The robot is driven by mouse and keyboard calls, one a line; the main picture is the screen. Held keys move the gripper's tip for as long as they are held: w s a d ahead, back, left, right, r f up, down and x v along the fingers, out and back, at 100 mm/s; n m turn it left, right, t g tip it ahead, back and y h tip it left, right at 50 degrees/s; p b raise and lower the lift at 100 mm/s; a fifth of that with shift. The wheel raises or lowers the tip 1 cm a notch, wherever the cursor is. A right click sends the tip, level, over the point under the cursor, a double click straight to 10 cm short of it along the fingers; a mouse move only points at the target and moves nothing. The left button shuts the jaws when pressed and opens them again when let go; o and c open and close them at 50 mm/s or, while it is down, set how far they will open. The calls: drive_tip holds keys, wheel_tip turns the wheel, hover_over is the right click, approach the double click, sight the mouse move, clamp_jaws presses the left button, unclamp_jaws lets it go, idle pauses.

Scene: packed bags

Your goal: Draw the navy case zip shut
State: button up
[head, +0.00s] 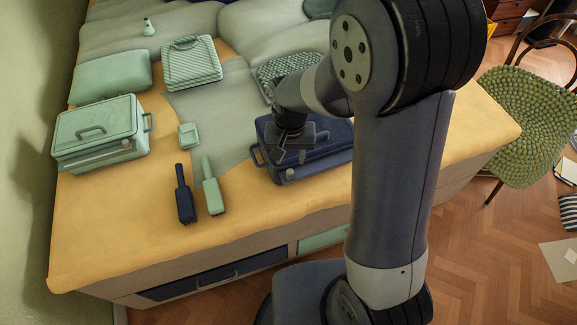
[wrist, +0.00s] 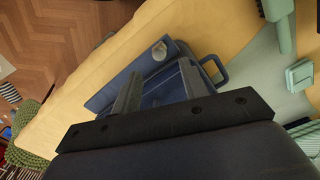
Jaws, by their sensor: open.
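The navy case (head: 325,164) lies near the front edge of the bed, partly hidden behind my arm. A small pale knob, seemingly the zip pull (head: 289,174), shows on its front side near the left end; it also shows in the wrist view (wrist: 159,50). My gripper (head: 291,156) is above the left part of the case, pointing down. In the wrist view my gripper (wrist: 158,84) has its fingers apart with nothing held between them, and the pale pull lies just beyond the fingertips. How far the zip is closed cannot be made out.
A green case (head: 100,150) stands at the left. A navy bottle-shaped thing (head: 184,196) and a green one (head: 211,188) lie left of the navy case. A small green box (head: 188,136) lies behind them. The yellow cover (head: 240,215) in front is clear.

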sight(290, 171)
drive_tip(key=shift+f, duration=2.8)
drive_tip(key=shift+c, duration=0.3)
clamp_jaws()
